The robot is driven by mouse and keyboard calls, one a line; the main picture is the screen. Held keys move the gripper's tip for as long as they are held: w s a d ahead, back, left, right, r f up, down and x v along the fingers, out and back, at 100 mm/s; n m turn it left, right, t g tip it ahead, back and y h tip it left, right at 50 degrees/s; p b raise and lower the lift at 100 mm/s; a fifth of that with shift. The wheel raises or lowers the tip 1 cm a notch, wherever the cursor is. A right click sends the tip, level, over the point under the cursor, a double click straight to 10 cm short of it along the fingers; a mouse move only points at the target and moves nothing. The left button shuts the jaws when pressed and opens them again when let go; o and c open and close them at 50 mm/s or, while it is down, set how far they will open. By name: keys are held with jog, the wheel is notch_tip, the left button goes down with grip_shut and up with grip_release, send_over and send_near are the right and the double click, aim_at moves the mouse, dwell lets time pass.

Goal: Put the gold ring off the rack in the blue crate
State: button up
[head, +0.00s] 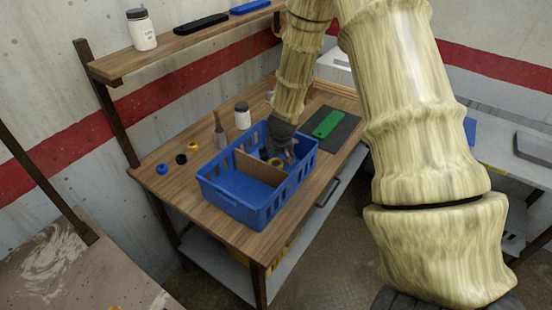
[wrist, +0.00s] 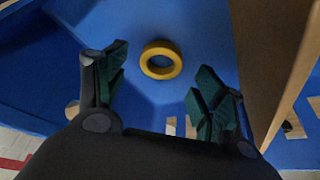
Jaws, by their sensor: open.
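The gold ring (wrist: 148,67) lies flat on the blue crate floor in the wrist view. A bit of it also shows in the head view (head: 275,162), under my gripper. The blue crate (head: 232,208) stands on the wooden bench and has a brown divider (head: 259,168). The ring is in the far right compartment, apart from the divider. My gripper (head: 284,155) points down into that compartment. In the wrist view my gripper (wrist: 160,74) is open, with the ring visible between and beyond its fingertips, apparently touching neither.
A blue piece (head: 162,169), a black piece (head: 181,159) and an orange-yellow piece (head: 193,146) sit on the bench left of the crate. A grey bottle (head: 220,135) and a white jar (head: 242,118) stand behind it. A green item (head: 327,124) lies on a dark mat at right.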

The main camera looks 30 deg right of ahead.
jog(key=shift+r, duration=0.8)
jog(key=b+v, duration=0.1)
jog(key=v, duration=1)
jog(key=shift+s+r, duration=0.25)
jog(key=shift+a, duration=0.1)
jog(key=shift+a, duration=0.1)
